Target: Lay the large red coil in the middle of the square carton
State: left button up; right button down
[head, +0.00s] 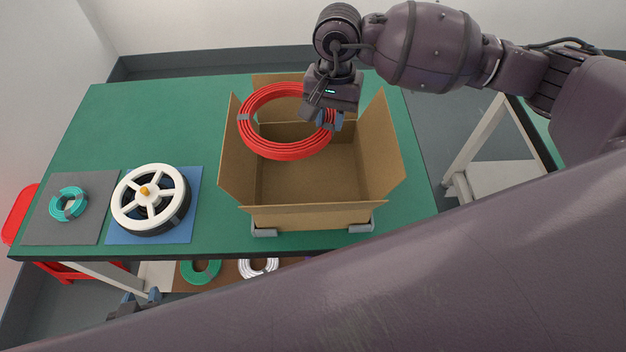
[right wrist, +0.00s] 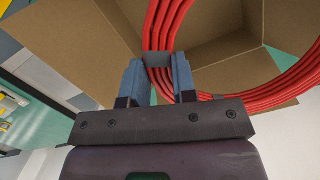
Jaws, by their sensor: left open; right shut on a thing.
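The large red coil (head: 262,143) is held over the open square carton (head: 312,216), toward its left side in the head view. The coil is tied with grey bands. My right gripper (head: 332,122) is shut on the right side of the coil. In the right wrist view the red strands (right wrist: 160,40) pass between its two blue fingers (right wrist: 158,82). The carton's flaps are spread open and its visible floor is bare. My left gripper (head: 140,298) is open and empty, low in front of the table's near edge at the left.
On the green table (head: 170,105), a white-spoked reel (head: 150,198) stands on a blue mat (head: 182,236), and a small teal coil (head: 68,204) lies on a grey mat (head: 82,236). Green (head: 200,272) and white (head: 258,267) coils lie on a shelf below. The table's back left is clear.

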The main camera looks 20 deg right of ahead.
aim_at(280, 145)
jog(key=s+a+m+p, duration=0.1)
jog(key=a+m, duration=0.2)
jog(key=m, duration=0.4)
jog(key=s+a+f+m+t+p, duration=0.1)
jog(key=a+m, duration=0.3)
jog(key=m, duration=0.4)
jog(key=a+m+t, duration=0.1)
jog(key=a+m, duration=0.2)
jog(key=m, duration=0.5)
jog(key=shift+s+a+f+p, duration=0.25)
jog(key=shift+s+a+p, duration=0.1)
jog(key=shift+s+p, duration=0.05)
jog(key=shift+m, duration=0.3)
notch_tip(280, 145, down, 15)
jog(key=shift+f+p, duration=0.1)
jog(key=shift+p, duration=0.2)
jog(key=shift+f, duration=2.35)
jog(key=shift+f, duration=0.2)
jog(key=c, duration=0.9)
grip_release()
